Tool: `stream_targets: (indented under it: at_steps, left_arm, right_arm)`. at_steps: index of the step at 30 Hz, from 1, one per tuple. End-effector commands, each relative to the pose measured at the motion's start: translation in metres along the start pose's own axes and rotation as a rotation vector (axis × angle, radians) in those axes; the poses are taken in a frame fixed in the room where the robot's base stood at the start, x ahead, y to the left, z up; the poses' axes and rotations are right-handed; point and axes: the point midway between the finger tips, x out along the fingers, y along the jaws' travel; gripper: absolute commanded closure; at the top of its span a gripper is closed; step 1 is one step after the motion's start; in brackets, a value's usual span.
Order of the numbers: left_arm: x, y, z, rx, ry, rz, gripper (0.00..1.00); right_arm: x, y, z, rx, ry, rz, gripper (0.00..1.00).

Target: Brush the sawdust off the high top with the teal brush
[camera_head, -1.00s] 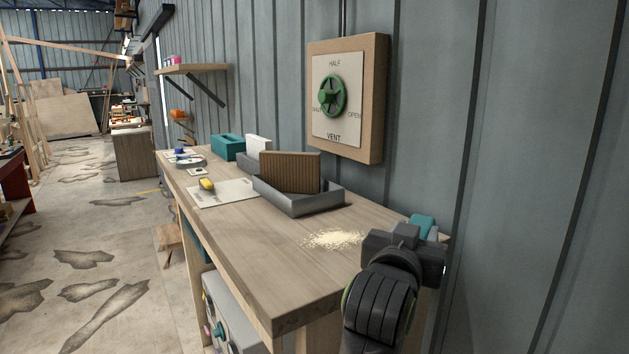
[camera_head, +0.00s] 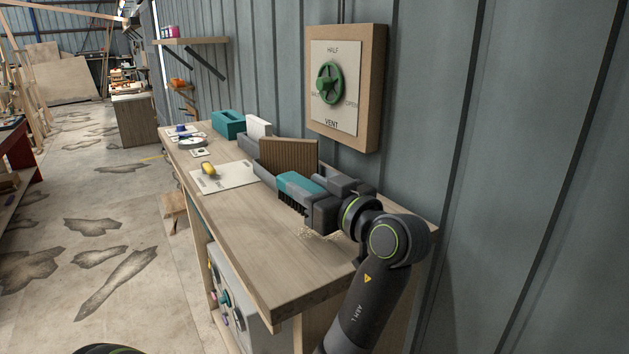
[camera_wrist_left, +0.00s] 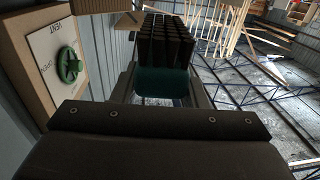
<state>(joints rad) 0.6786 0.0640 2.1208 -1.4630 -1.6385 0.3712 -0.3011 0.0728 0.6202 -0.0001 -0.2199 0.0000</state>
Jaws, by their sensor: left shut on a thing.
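My left gripper (camera_head: 312,196) is shut on the teal brush (camera_head: 298,184) above the high top (camera_head: 235,225). The brush's dark bristles (camera_head: 291,203) point down toward the wood; I cannot tell whether they touch it. In the left wrist view the brush's teal body (camera_wrist_left: 160,82) sits between the fingers, with its bristles (camera_wrist_left: 163,40) beyond. Pale sawdust (camera_head: 318,235) shows just below the gripper and wrist, which hide much of it. The brush is to the left of the visible sawdust. My right gripper is not in view.
A grey tray (camera_head: 264,174) with a brown ribbed block (camera_head: 290,155) stands behind the brush. A white sheet with a yellow item (camera_head: 209,169) lies to the left. A vent panel (camera_head: 372,90) hangs on the wall. The top's front is clear.

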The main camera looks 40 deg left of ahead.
Motion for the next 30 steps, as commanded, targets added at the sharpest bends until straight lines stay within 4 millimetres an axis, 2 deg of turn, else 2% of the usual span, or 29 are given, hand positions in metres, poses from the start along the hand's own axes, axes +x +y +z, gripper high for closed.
stream_targets:
  at_steps: [5,18,30]
  left_arm:
    - [0.0,0.0,0.011,0.0,0.0,-0.001,0.85]
    - [0.0,0.0,0.054,0.001,0.001,0.001,0.85]
    - [0.0,0.0,0.059,0.0,0.001,0.002,0.85]
  right_arm:
    - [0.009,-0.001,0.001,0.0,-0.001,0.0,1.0]
    - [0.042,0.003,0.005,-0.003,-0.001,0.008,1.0]
    - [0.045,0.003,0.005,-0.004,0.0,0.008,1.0]
